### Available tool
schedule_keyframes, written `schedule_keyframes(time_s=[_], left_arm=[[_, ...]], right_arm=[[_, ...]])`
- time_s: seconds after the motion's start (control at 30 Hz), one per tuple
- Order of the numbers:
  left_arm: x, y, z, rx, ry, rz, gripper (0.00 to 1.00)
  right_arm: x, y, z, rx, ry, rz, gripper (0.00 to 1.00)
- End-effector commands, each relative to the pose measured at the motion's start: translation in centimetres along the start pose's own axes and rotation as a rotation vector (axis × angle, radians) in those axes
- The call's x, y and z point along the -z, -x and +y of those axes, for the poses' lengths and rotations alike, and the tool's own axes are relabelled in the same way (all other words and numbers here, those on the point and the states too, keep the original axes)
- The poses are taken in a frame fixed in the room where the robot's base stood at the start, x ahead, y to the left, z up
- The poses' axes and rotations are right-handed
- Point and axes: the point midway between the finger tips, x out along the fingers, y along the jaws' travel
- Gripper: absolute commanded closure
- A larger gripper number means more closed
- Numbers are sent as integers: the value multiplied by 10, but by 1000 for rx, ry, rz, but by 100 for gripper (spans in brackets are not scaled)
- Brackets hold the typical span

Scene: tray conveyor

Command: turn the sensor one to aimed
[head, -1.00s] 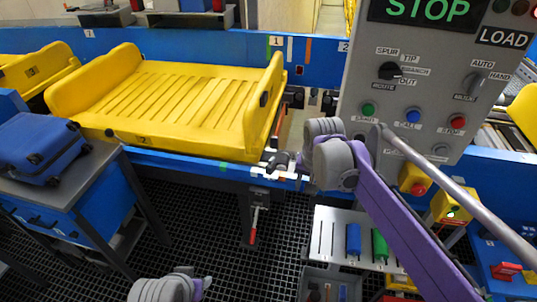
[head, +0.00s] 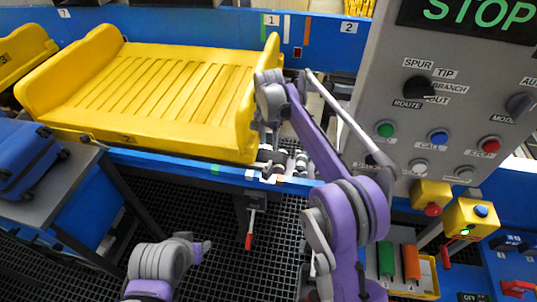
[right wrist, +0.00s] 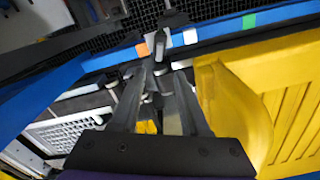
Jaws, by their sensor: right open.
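Sensor one appears as a small dark head (right wrist: 160,48) on the blue rail in the right wrist view, between an orange mark (right wrist: 142,51) and a white mark (right wrist: 190,36). Its exact heading is too small to tell. My right gripper (right wrist: 166,72) is open, its two fingers reaching toward the sensor, one to each side of its dark post; I cannot tell whether they touch. In the head view my right arm reaches down at the end of the yellow tray (head: 150,85), and its fingertips are hard to make out. Of my left arm only links show at the bottom.
A grey control panel (head: 450,110) with knobs and buttons and a STOP display stands at the right. A red-handled lever (head: 249,240) hangs below the blue rail (head: 190,168). A blue suitcase (head: 25,155) lies on a table at the left. Dark grating floor is open below.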

Motion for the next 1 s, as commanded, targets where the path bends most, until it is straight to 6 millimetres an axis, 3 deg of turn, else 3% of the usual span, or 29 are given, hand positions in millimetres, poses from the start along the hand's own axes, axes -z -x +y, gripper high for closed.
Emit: schedule_keyframes(time_s=[0.5, 0.7, 0.97, 1.0], left_arm=[[-4, -3, 0, 0, 0, -4, 50], [-4, -3, 0, 0, 0, -4, 50], [-4, -3, 0, 0, 0, -4, 50], [-4, -3, 0, 0, 0, -4, 50]], right_arm=[[0, -88, 0, 1, 0, 1, 55], [0, -101, 0, 1, 1, 1, 55], [0, -102, 0, 1, 1, 1, 55], [0, -102, 0, 1, 1, 1, 60]])
